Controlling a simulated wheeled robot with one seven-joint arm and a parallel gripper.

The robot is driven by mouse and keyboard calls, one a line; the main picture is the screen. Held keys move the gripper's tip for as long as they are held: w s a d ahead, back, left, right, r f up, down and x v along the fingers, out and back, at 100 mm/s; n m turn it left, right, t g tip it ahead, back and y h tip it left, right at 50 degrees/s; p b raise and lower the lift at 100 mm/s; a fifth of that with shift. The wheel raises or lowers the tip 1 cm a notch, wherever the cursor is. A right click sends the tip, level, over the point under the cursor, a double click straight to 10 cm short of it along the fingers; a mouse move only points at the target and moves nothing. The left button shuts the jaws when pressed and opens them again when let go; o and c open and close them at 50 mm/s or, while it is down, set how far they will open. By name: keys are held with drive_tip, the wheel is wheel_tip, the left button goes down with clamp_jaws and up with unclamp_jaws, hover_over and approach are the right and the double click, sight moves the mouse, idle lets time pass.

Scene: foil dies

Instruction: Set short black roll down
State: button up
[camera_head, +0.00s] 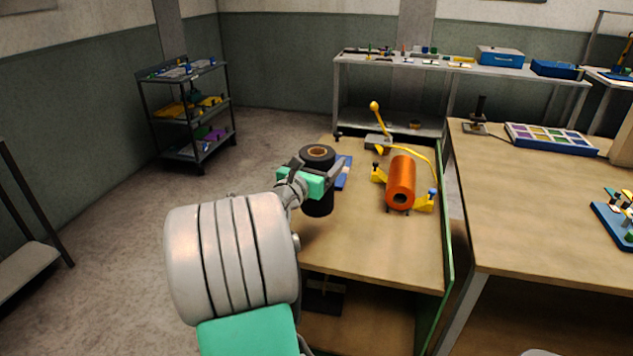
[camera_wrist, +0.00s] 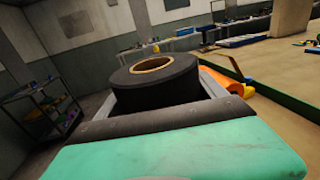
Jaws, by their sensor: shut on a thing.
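The short black roll (camera_head: 318,203) is upright, with a tan core ring at its top. My gripper (camera_head: 320,172) is shut around its upper part, with a finger on each side. In the wrist view the black roll (camera_wrist: 155,82) fills the space between the grey fingers. The roll is at the left edge of the wooden bench (camera_head: 375,250). I cannot tell whether its bottom touches the bench top, as its base is seen only from above.
An orange roll (camera_head: 401,178) sits in a yellow holder to the right. A lever with a yellow knob (camera_head: 375,106) stands at the back. The bench front is clear. A green panel (camera_head: 447,230) edges the right side.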

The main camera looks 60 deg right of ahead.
wheel_tip(320, 180, down, 7)
drive_tip(key=w+d, duration=0.2)
drive_tip(key=shift+w+r+b, duration=0.2)
drive_tip(key=shift+w+b, duration=0.05)
drive_tip(key=shift+b, duration=0.2)
drive_tip(key=shift+f, duration=0.2)
drive_tip(key=o, duration=2)
